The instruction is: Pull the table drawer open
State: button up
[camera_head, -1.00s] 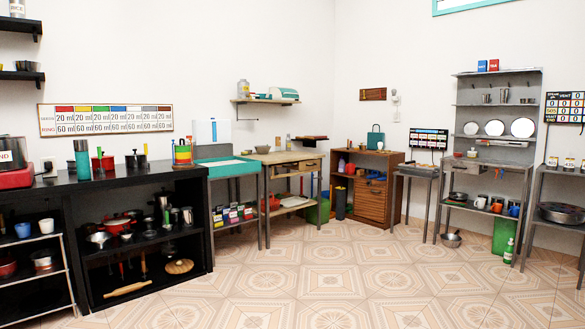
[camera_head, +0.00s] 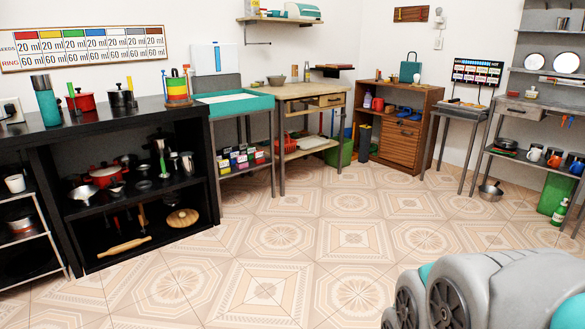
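The wooden-topped table (camera_head: 288,90) stands in the back middle, right of the teal-topped stand. A wooden drawer front (camera_head: 327,101) sits under the right part of its top. It looks shut and faces the room. My gripper is not in view. A large grey and teal part of my own body fills the lower right corner, well apart from the table. No part of it touches the drawer.
The tiled floor (camera_head: 345,235) is clear up to the table. A black shelf (camera_head: 130,225) with pots stands left, beside the teal-topped stand (camera_head: 235,104). A brown cabinet (camera_head: 400,147) and a small table (camera_head: 463,107) stand right of the drawer. A pan (camera_head: 490,191) lies on the floor.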

aim_at(324, 101)
jog(key=i, duration=2.6)
